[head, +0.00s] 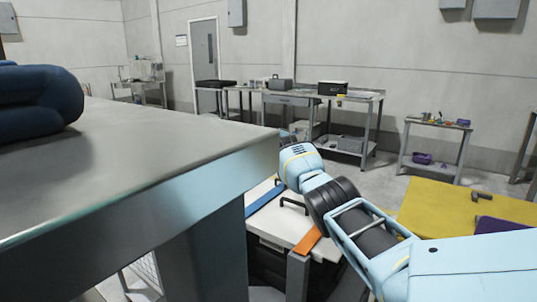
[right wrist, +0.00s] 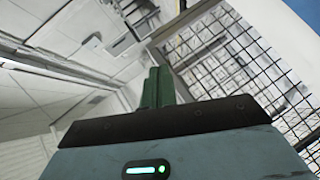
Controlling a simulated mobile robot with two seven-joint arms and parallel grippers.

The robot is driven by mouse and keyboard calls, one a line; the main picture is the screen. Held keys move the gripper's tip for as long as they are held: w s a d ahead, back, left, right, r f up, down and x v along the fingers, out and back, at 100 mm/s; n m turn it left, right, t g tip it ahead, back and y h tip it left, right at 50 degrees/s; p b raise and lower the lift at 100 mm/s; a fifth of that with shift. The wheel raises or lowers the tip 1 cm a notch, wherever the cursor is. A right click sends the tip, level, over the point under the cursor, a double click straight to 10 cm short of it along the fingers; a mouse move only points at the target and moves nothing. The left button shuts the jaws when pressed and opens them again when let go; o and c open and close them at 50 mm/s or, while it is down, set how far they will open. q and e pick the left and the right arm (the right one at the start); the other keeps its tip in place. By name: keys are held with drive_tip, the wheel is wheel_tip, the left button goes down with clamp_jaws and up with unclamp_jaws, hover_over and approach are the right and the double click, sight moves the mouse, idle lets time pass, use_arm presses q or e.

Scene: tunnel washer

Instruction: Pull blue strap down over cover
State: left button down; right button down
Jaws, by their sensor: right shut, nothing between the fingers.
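The blue strap (head: 264,199) lies along the left part of a white cover (head: 290,222) in the head view, just beyond the steel table's corner. The table hides part of it. My right arm reaches in from the right over the cover, and its forward end is above and right of the blue strap. The right gripper's fingers are hidden in the head view. In the right wrist view my right gripper (right wrist: 158,87) shows its green fingers close together, shut with nothing between them. My left gripper is not in view.
A steel table (head: 150,160) with folded dark blue cloth (head: 38,98) fills the near left. An orange strap (head: 307,241) and black handle (head: 293,203) are on the cover. A yellow surface (head: 440,212) stands at right. Wire mesh (right wrist: 240,70) shows in the wrist view.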

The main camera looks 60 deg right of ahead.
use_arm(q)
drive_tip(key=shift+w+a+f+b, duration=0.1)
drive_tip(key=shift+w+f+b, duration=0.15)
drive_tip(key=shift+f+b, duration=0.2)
use_arm(e)
drive_tip(key=shift+d+f, duration=0.25)
drive_tip(key=shift+r, duration=0.1)
